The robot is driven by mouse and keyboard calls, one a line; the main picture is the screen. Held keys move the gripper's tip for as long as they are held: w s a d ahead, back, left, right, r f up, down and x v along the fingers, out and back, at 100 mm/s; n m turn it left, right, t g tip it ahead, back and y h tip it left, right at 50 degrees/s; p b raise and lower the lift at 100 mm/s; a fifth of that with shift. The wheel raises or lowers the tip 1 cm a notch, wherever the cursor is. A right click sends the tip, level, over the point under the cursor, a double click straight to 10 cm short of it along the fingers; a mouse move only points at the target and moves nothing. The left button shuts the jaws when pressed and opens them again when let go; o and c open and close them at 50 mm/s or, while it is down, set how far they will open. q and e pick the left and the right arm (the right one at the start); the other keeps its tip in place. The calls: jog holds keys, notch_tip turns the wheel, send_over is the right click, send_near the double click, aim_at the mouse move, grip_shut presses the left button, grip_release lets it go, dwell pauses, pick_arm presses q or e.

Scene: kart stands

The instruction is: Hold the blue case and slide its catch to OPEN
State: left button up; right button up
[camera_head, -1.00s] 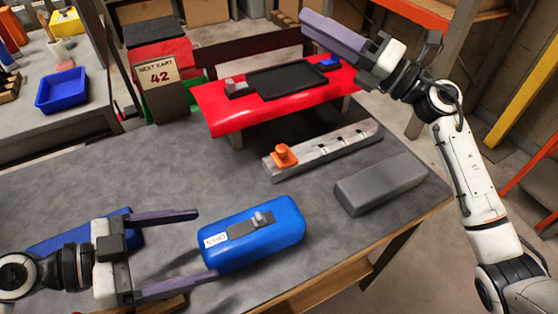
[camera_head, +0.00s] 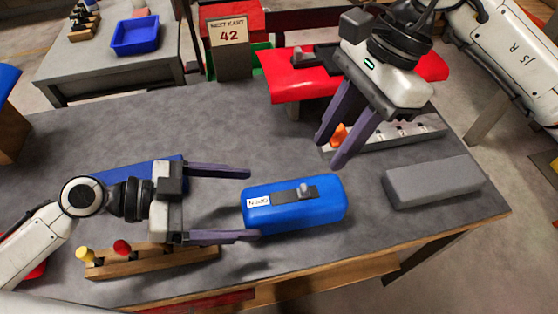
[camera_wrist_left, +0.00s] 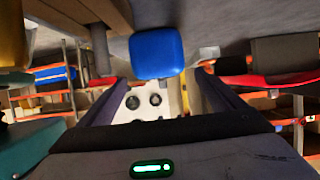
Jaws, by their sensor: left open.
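The blue case (camera_head: 325,208) lies on the grey table, its rounded left end towards my left gripper (camera_head: 253,205). On its top is a dark strip with a small grey catch (camera_head: 304,189), to the right of a white label (camera_head: 258,201) with tiny, hard-to-read lettering. My left gripper is open at the case's left end, one finger on the far side and one on the near side, with no visible grip. The left wrist view shows the case's blue end (camera_wrist_left: 157,53) ahead of the fingers. My right gripper (camera_head: 329,153) is open and empty, above and behind the case.
A grey block (camera_head: 435,182) lies right of the case. A metal rail with an orange knob (camera_head: 339,136) is behind, partly hidden by my right gripper. A wooden rack (camera_head: 150,263) with red and yellow knobs sits at the near left. A red piece (camera_head: 292,85) stands beyond the table.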

aim_at(285, 203)
pick_arm(q)
jog(key=x, duration=0.9)
jog(key=shift+w+d, duration=0.1)
jog(key=shift+d, duration=0.15)
jog(key=c, duration=1.3)
jog(key=shift+c, duration=0.3)
pick_arm(e)
jog(key=shift+d+f, duration=0.1)
jog(key=shift+d, duration=0.1)
jog(key=c, duration=0.6)
jog(key=d+y, duration=0.1)
jog(key=d, duration=0.2)
jog(key=w+d+f+m+y, duration=0.1)
jog(key=d+y, duration=0.1)
jog(key=d, duration=0.2)
jog(key=w+d+f+m+y, duration=0.1)
jog(key=d+y, duration=0.1)
jog(key=d, duration=0.1)
jog(key=shift+w+d+g, duration=0.2)
jog(key=shift+w+g, duration=0.05)
jog(key=shift+g, duration=0.15)
grip_shut()
